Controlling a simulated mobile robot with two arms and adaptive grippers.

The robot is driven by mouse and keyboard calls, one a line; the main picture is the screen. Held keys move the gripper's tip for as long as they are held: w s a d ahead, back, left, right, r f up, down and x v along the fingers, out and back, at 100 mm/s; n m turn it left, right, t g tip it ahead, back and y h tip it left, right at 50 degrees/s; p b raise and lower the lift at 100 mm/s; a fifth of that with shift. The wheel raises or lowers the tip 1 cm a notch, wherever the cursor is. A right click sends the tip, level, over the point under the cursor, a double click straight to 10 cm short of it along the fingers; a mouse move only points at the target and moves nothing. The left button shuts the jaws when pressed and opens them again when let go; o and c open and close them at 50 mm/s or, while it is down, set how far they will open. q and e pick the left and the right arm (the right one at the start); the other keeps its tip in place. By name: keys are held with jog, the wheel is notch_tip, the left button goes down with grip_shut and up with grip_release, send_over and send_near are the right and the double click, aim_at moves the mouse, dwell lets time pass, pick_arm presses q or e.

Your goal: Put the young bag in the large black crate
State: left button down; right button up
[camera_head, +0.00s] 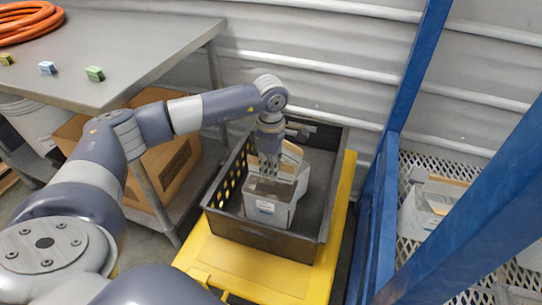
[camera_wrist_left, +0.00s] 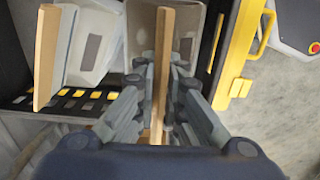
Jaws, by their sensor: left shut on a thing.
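The large black crate (camera_head: 262,236) sits on a yellow stand, with yellow perforations on its left wall. My left gripper (camera_head: 268,168) points down into the crate, shut on the tan upper edge of a pale bag (camera_head: 267,210) with a small label. In the left wrist view the left gripper (camera_wrist_left: 161,92) has its fingers on both sides of the tan strip of this bag (camera_wrist_left: 163,45). The held bag is upright inside the crate walls; its contact with the crate floor is hidden. A second pale bag (camera_head: 293,156) stands behind it, partly hidden. My right gripper is not in view.
The yellow stand (camera_head: 235,262) carries the crate. A blue rack (camera_head: 382,200) with more bags (camera_head: 425,205) stands at right. A grey table (camera_head: 130,45) with small boxes and an orange hose (camera_head: 28,22) is at left. The crate's right side has free room.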

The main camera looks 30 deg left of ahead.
aim_at(271, 190)
pick_arm(q)
jog(key=shift+w+f, duration=0.1)
jog(key=shift+f, duration=2)
jog(key=c, duration=2.1)
grip_release()
jog(key=shift+f, duration=0.15)
jog(key=shift+c, duration=0.2)
jog(key=o, duration=0.5)
jog(key=shift+c, duration=0.2)
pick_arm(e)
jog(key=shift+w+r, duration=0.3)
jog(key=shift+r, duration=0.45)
